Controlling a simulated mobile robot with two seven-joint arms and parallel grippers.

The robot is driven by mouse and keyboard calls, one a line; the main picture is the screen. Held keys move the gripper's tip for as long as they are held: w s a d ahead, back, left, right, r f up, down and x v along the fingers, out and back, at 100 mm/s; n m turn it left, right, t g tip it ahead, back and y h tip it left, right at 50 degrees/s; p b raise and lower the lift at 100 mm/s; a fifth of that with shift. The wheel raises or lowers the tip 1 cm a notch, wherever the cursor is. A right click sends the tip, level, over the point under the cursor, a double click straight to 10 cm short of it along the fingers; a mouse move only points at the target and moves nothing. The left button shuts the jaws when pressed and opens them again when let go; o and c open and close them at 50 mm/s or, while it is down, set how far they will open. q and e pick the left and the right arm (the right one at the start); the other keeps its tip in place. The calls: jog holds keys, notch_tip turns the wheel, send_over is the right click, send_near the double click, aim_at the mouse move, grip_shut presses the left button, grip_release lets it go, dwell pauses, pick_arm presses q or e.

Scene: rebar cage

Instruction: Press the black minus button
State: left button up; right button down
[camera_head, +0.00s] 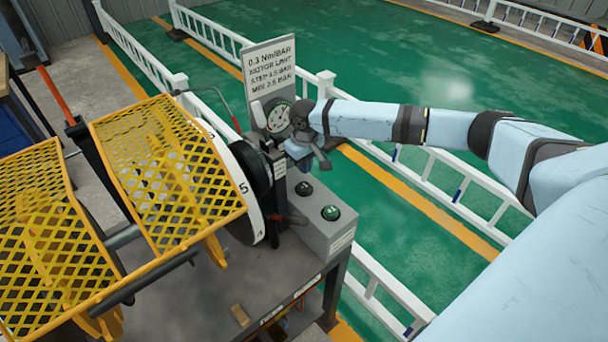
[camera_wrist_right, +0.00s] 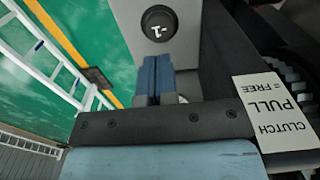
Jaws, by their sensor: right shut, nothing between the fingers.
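A grey control box (camera_head: 318,222) carries two round buttons on its top. The black button (camera_head: 304,188) sits nearer the machine, and a green-topped button (camera_head: 330,212) sits at the nearer right end. In the right wrist view, a black button (camera_wrist_right: 157,23) with a white mark lies just beyond the blue fingertips. My right gripper (camera_head: 304,166) points down over the box, close above the black button. It also shows in the wrist view (camera_wrist_right: 157,75), shut and empty. A small gap seems to remain between fingertips and button; contact cannot be told. My left gripper is out of view.
A wheel with numbers (camera_head: 243,185) and yellow mesh guards (camera_head: 165,175) stand left of the box. A sign (camera_head: 270,70) and a gauge (camera_head: 279,117) rise behind it. A "CLUTCH PULL" label (camera_wrist_right: 275,112) is beside my gripper. White railings (camera_head: 440,180) run behind and right.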

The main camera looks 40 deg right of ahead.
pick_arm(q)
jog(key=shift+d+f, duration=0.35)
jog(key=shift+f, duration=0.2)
pick_arm(e)
notch_tip(320, 180, up, 6)
jog(key=shift+d, duration=0.1)
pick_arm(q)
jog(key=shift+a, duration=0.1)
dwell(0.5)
pick_arm(e)
jog(key=shift+f, duration=0.1)
